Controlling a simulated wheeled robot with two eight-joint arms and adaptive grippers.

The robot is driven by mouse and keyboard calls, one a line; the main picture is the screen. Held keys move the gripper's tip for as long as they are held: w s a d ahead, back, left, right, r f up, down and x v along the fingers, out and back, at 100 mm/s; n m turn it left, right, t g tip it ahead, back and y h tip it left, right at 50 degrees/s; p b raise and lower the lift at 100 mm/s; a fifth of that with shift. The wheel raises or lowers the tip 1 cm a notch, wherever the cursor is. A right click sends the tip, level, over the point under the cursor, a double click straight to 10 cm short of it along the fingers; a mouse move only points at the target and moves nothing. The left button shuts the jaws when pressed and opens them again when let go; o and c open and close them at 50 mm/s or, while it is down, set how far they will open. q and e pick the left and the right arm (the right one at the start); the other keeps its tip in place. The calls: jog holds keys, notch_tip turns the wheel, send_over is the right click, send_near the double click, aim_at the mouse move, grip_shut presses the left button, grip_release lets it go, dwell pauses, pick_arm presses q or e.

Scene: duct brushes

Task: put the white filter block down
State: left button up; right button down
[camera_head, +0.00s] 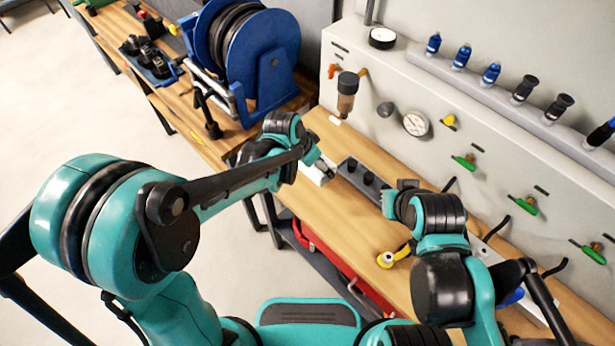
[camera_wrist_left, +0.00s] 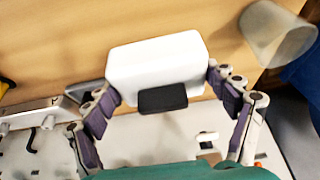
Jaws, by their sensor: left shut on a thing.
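The white filter block (camera_wrist_left: 157,66) is a rounded white box with a dark pad on one face. It sits between the fingers of my left gripper (camera_wrist_left: 162,86) in the left wrist view. In the head view my left gripper (camera_head: 313,162) is over the wooden bench (camera_head: 325,128), and part of the white block (camera_head: 316,174) shows beneath it. I cannot tell whether the block touches the bench. My right gripper (camera_head: 400,187) is mostly hidden by its own arm, near the dark tray, and its fingers do not show clearly.
A dark tray with black round parts (camera_head: 365,178) lies right of the block. A filter bowl (camera_head: 347,95) hangs on the panel behind, with a gauge (camera_head: 416,124). A blue hose reel (camera_head: 268,65) stands back left. A yellow part (camera_head: 393,256) lies near the front edge.

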aim_at(304, 173)
pick_arm(q)
jog(key=shift+s+a+f, duration=0.1)
jog(key=shift+a+f, duration=0.3)
jog(key=shift+a, duration=0.25)
jog(key=shift+s+a+f, duration=0.1)
jog(key=shift+a+f, duration=0.3)
jog(key=shift+a, duration=0.2)
jog(key=shift+f+b, duration=1.05)
jog(key=shift+f, duration=0.9)
jog(key=shift+f, duration=0.15)
jog(key=o, duration=1)
